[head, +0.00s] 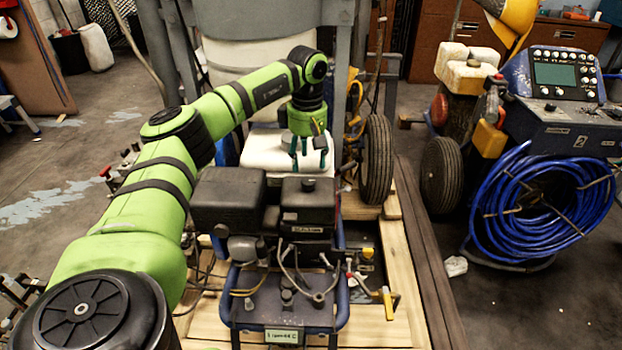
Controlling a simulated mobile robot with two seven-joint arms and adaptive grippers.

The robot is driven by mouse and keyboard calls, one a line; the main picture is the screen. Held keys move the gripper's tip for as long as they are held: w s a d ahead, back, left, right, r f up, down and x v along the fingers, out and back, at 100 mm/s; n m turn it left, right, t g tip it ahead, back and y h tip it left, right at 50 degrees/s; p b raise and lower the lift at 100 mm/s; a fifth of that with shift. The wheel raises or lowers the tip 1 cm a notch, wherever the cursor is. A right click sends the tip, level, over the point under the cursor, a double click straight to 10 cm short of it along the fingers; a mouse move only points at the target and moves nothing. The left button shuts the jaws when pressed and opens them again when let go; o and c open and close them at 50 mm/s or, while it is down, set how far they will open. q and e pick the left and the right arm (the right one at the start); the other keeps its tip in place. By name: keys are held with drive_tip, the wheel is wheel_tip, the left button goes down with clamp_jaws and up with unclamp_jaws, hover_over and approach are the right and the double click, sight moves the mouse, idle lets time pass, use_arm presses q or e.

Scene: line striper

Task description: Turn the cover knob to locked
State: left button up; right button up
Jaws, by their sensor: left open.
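My left gripper (308,155) points down over the white cover (262,152) behind the engine of the line striper. Its teal fingers are spread apart, low at the cover's top; I cannot tell whether they touch it. I cannot make out the cover knob; the gripper may be hiding it. Nothing can be seen held between the fingers. My right gripper is not in view.
The striper's black engine (228,196) and its blue frame (343,300) stand in front of the cover. A wheel (376,160) is close on the right. A second machine with a coiled blue hose (540,205) stands further right. Open floor (85,150) lies left.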

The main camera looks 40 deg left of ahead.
sight(308, 181)
use_arm(q)
wheel_tip(308, 181, down, 6)
drive_tip(key=shift+d+f, duration=0.1)
drive_tip(key=shift+f, duration=0.1)
drive_tip(key=c, duration=1.1)
